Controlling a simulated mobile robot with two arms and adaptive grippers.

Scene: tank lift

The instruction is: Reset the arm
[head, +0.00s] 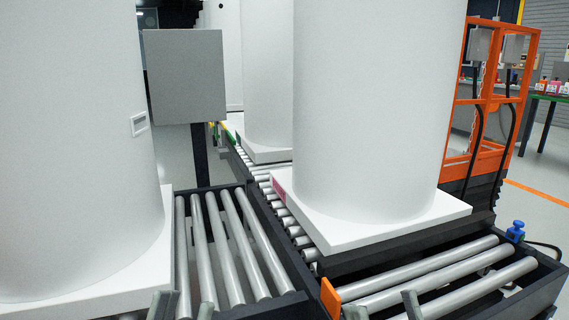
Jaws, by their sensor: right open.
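My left gripper (183,307) shows only its fingertips at the bottom edge, left of centre. They stand apart with nothing visible between them. My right gripper (383,306) also shows only its fingertips at the bottom edge, right of centre, apart and empty. Both are in front of the roller conveyors, and the rest of both arms is out of view.
White tanks on square white bases stand at the left (70,150), centre right (375,110) and behind (266,80). Roller conveyors (235,250) run between and in front. A grey box (186,75), orange frame (487,100) and blue knob (515,231) stand around.

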